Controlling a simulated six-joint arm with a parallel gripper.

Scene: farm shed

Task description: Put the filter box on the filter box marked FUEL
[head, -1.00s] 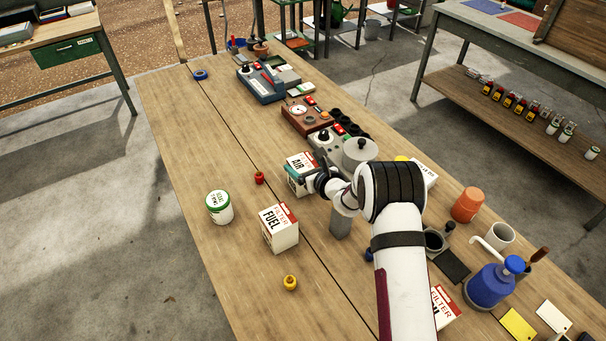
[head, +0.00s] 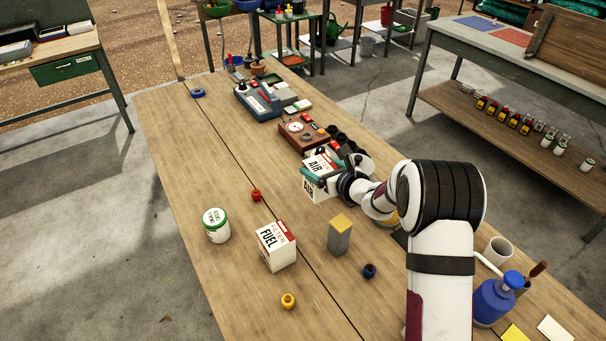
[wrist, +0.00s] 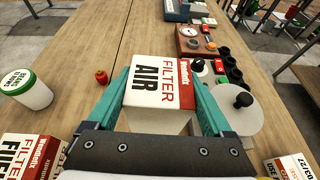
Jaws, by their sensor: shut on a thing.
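The filter box marked AIR (head: 316,188) is white with a red band. My gripper (head: 322,177) is shut on it, one teal finger on each side, as the wrist view shows with the AIR box (wrist: 158,84) between the fingers. I cannot tell for sure whether it is clear of the table. The filter box marked FUEL (head: 275,247) stands upright on the table, nearer and to the left of the held box. Part of the FUEL box (wrist: 28,158) shows at the lower left of the wrist view.
A white jar with a green lid (head: 216,225) stands left of the FUEL box. A red knob (head: 256,195), a yellow one (head: 288,300), a blue one (head: 369,270) and a grey block (head: 340,236) stand around it. Instruments (head: 303,132) line the table behind the held box.

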